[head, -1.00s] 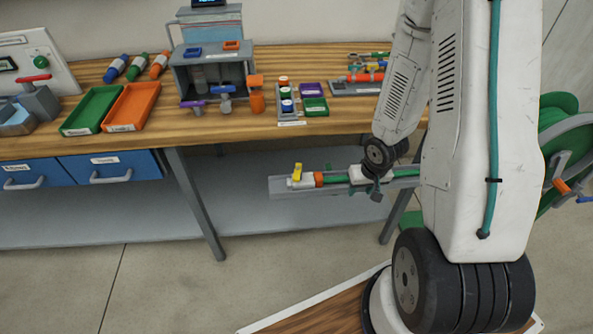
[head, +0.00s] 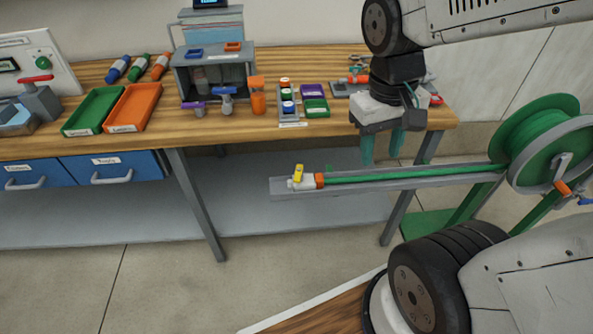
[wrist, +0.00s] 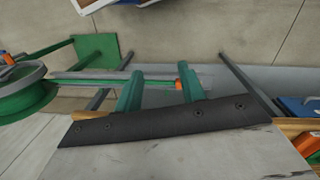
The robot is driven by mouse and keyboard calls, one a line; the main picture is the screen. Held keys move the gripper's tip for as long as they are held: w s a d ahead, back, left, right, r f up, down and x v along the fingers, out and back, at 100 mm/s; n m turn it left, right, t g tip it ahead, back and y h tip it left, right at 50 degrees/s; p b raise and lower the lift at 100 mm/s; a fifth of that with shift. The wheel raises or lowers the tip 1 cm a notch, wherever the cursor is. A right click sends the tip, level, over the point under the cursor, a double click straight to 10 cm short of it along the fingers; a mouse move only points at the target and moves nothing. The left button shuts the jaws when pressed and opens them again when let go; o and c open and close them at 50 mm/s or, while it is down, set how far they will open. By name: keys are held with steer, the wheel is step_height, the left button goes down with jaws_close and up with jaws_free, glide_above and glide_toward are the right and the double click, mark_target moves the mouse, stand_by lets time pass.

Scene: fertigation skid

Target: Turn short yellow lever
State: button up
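The short yellow lever (head: 298,173) stands up on a white valve body (head: 303,184) at the left end of a grey channel (head: 420,181). An orange collar (head: 320,180) joins the valve to a green hose. My gripper (head: 382,155) points down above the channel, to the right of the lever and clear of it. Its two teal fingers are apart with nothing between them. In the wrist view the fingers (wrist: 159,80) are also spread, and the orange collar (wrist: 179,84) shows beside the right finger. The yellow lever cannot be made out there.
A green hose reel (head: 545,145) stands at the right end of the channel. The wooden bench (head: 340,122) behind carries a purple-handled valve (head: 194,106), a blue-handled valve (head: 225,95) and trays. A red-handled valve (head: 37,90) is at far left. Space left of the yellow lever is free.

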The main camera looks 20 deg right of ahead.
steer(key=s+a+r, duration=0.2)
steer(key=a+r, duration=0.1)
steer(key=r, duration=0.1)
steer(key=m, duration=0.5)
glide_above(297, 177)
steer(key=shift+t+y, duration=0.3)
steer(key=shift+y, duration=0.1)
step_height(297, 177, down, 22)
steer(key=shift+f, duration=0.25)
step_height(297, 177, down, 7)
steer(key=shift+f, duration=0.2)
jaws_close()
